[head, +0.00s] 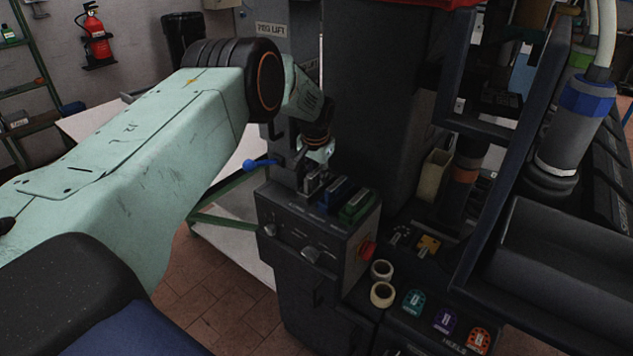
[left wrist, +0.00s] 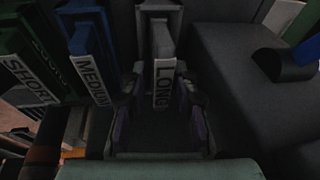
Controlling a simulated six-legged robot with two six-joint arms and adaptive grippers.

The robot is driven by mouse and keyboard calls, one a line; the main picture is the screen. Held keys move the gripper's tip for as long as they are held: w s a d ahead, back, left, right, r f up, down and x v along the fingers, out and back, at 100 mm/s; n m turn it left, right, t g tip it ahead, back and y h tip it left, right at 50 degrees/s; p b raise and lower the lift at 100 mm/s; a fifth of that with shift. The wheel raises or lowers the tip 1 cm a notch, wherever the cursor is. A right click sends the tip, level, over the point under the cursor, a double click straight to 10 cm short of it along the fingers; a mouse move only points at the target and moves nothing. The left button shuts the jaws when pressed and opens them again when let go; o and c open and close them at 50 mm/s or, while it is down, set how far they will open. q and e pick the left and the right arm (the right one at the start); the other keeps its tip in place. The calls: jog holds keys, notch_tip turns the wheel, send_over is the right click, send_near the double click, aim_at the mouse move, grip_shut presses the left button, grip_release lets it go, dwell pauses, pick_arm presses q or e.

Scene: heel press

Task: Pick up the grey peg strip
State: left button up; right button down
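The grey peg strip (left wrist: 162,45), with a label reading LONG, stands in a slot of the rack. In the head view the grey strip (head: 312,184) is the leftmost of the strips on top of the dark control box, partly hidden by my left gripper (head: 308,172). In the left wrist view the fingers of my left gripper (left wrist: 161,100) are apart, one on each side of the grey strip's near end. Dark gaps show between strip and fingers; contact is hard to judge in the dim light. My right gripper is not in view.
A blue strip (left wrist: 89,62) labelled MEDIUM and a green strip (left wrist: 28,75) labelled SHORT stand beside the grey one. A blue-knobbed lever (head: 262,163) sticks out left of the control box (head: 300,235). A red button (head: 368,250) is on its right side.

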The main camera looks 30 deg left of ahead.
aim_at(315, 170)
pick_arm(q)
jog(key=shift+s+r, duration=0.15)
jog(key=shift+r, duration=0.05)
jog(key=c, duration=0.3)
jog(key=shift+c, duration=0.7)
grip_shut()
jog(key=shift+r, duration=0.15)
jog(key=shift+r+p, duration=0.95)
jog(key=shift+p, duration=0.05)
jog(key=shift+a+r+p, duration=0.1)
jog(key=shift+r+p, duration=0.3)
jog(key=shift+p, duration=0.05)
jog(key=shift+r+p, duration=0.3)
jog(key=shift+r, duration=0.05)
jog(key=shift+s, duration=0.15)
